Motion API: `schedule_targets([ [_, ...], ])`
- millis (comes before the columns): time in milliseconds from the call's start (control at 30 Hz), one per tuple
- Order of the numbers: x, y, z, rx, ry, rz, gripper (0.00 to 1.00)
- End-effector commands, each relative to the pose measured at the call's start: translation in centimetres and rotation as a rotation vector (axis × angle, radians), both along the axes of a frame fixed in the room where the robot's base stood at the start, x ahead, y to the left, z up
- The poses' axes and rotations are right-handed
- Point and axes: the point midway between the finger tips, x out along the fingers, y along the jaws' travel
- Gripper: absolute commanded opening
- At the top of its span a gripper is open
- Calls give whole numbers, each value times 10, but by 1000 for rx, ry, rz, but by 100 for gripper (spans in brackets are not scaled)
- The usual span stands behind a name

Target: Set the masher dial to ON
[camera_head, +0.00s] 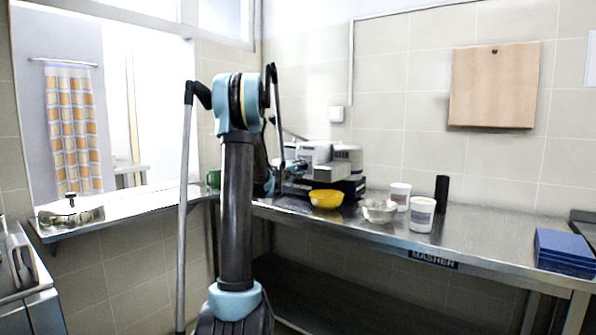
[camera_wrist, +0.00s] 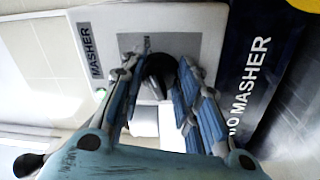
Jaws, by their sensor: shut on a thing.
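The masher is the grey-and-white machine (camera_head: 318,160) on the steel counter in the head view. In the wrist view its light panel (camera_wrist: 205,22) fills the upper middle and carries a MASHER label (camera_wrist: 90,50). A dark round dial (camera_wrist: 159,73) sits on this panel. My gripper (camera_wrist: 156,68) is shut on the dial, with one finger on either side of it. In the head view my arm hides the gripper and dial.
A yellow bowl (camera_head: 326,198) stands just in front of the machine. A metal bowl (camera_head: 379,210), white tubs (camera_head: 421,214) and a black cylinder (camera_head: 442,193) stand to its right. A green mug (camera_head: 214,179) is on the left. The counter's right part (camera_head: 490,230) is mostly clear.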

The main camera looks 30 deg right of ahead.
Motion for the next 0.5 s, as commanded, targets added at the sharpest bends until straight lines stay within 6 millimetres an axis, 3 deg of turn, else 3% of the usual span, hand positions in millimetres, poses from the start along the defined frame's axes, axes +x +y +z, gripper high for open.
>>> schedule_targets([
  [167,0,1,-1,2,0,3,6],
  [200,0,1,-1,2,0,3,32],
  [300,0,2,-1,1,1,2,50],
  [500,0,1,0,0,1,2,50],
])
